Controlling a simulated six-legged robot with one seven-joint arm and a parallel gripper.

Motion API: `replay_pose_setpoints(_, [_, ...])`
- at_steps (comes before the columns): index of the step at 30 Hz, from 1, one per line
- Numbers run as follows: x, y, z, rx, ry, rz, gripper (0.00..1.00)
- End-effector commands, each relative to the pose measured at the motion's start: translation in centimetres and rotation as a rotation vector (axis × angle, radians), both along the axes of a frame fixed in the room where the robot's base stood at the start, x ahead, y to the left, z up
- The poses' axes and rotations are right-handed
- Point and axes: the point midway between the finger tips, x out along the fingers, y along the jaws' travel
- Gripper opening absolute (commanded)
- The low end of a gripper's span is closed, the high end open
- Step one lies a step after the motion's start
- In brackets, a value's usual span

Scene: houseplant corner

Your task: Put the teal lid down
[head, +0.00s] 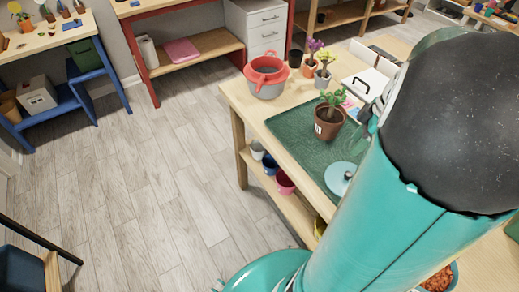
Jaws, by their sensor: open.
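The teal lid (334,183), a pale round disc with a small knob, shows at the front part of the dark green mat (290,127) on the wooden table. Its right side is close to my arm, which hides part of that area. It looks flat, but I cannot tell for certain that it rests on the mat. My gripper is not in view; my large teal arm fills the right of the head view and hides much of the table.
A potted plant (328,124) stands on the mat. A grey-and-red pot (266,77) stands at the table's far left corner, with small flower pots (310,66) beside it. Pots sit on the shelf below. A reddish-filled bowl (440,278) shows lower right. The floor (150,190) at left is clear.

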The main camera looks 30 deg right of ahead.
Motion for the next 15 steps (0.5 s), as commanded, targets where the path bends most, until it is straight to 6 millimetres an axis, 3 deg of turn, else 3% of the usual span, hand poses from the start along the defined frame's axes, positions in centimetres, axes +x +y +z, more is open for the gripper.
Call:
replay_pose_setpoints(1, [1.3, 2.3, 1.1, -0.030, 0.016, -0.023, 0.43])
replay_pose_setpoints(6, [3.7, 8.9, 3.6, -0.103, 0.042, -0.178, 0.43])
replay_pose_setpoints(15, [4.2, 20.0, 7.1, -0.141, -0.057, -0.463, 0.43])
